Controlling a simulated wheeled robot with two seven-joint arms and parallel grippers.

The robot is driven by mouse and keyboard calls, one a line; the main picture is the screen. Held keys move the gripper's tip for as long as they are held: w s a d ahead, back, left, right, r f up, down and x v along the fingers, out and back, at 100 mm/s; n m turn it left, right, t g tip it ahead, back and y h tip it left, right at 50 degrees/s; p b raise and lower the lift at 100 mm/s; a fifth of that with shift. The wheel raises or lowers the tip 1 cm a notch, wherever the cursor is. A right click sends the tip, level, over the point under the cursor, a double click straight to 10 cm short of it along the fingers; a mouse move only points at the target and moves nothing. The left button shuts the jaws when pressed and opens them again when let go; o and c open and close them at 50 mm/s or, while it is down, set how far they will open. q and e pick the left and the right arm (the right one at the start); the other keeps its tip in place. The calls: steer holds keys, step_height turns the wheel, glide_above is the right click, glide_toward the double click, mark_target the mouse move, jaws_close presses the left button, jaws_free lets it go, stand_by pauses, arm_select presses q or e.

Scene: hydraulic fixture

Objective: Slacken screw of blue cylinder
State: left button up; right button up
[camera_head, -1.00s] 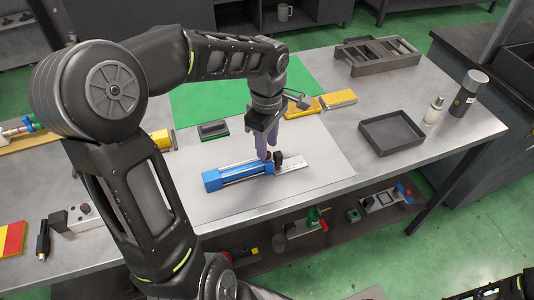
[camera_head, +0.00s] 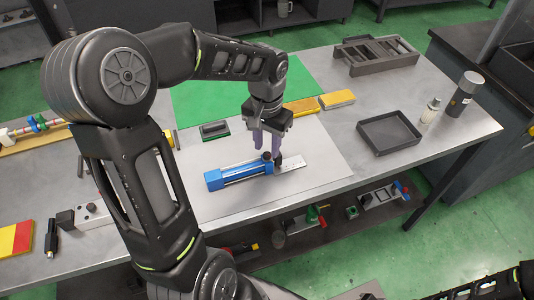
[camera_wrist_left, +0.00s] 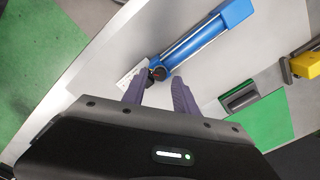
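The blue cylinder (camera_head: 213,180) lies on the pale sheet on the table, with a silver rod section and blue ends. It also shows in the left wrist view (camera_wrist_left: 236,12). A dark round screw head (camera_wrist_left: 157,73) sits at its end, beside a silver slotted plate (camera_head: 292,163). My left gripper (camera_head: 268,150) points down over that end with its purple fingers spread apart. In the left wrist view the screw appears just beyond the gap between the fingertips (camera_wrist_left: 158,80); I cannot tell whether they touch it. My right gripper is out of view.
A black tray (camera_head: 390,151) stands to the right, with a bottle (camera_head: 430,109) and a flask beyond it. A grey rack (camera_head: 377,54) is at the back right.

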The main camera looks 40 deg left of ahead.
arm_select(q)
steer(key=shift+f, duration=0.15)
steer(key=shift+f+b, duration=1)
steer(key=shift+f, duration=0.1)
steer(key=shift+c, duration=0.5)
steer(key=shift+s, duration=0.1)
jaws_close()
